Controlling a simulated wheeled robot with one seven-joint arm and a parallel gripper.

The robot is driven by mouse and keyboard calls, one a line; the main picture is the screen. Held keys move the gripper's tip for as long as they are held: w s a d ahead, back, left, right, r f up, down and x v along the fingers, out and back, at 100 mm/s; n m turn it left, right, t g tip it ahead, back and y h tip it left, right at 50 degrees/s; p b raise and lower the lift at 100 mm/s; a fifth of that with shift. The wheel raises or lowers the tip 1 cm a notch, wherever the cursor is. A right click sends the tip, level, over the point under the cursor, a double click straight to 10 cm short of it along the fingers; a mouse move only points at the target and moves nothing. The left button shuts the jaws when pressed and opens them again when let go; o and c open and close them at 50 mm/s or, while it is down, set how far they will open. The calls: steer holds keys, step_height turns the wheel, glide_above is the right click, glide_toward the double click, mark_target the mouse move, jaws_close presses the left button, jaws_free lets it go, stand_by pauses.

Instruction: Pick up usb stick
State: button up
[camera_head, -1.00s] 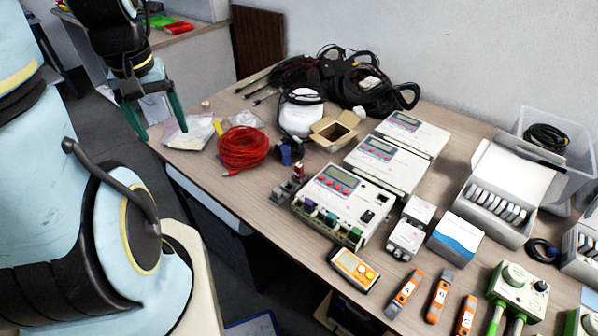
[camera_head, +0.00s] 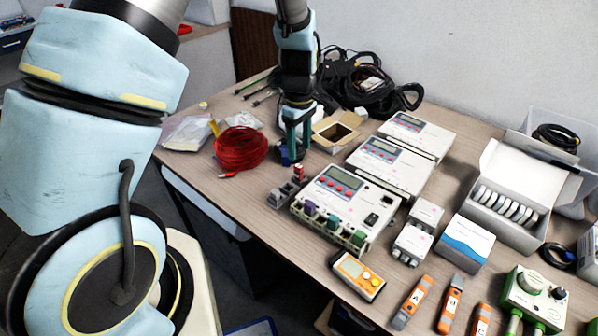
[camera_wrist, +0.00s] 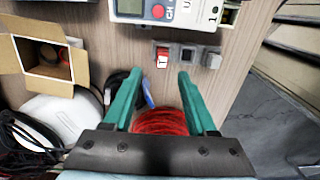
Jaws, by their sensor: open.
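My gripper (camera_head: 297,152) is open and empty, its green fingers pointing down over the table behind the nearest device. In the wrist view, my gripper (camera_wrist: 158,76) has a small blue object (camera_wrist: 147,92) between its fingers, closer to the left one, beside a black item. Just ahead of the fingertips is a small red-and-white block (camera_wrist: 162,57), also in the head view (camera_head: 299,173). A dark block (camera_wrist: 187,55) and a grey block (camera_wrist: 212,57) stand in a row with it. I cannot tell for sure which small piece is the usb stick.
A red cable coil (camera_head: 240,148) lies left of my gripper. An open cardboard box (camera_head: 338,132) and black cables (camera_head: 368,85) are behind and right. A device with a display (camera_head: 342,205) stands close in front. The table edge is near the small blocks.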

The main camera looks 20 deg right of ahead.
mark_target(299, 166)
steer(key=shift+f, duration=0.9)
steer(key=f+p, duration=0.1)
steer(key=f, duration=0.1)
steer(key=f+p, duration=0.1)
steer(key=f, duration=0.1)
steer(key=shift+s+a, duration=0.15)
steer(key=shift+s, duration=0.05)
steer(key=shift+f+p, duration=0.35)
steer(key=shift+f, duration=0.4)
jaws_close()
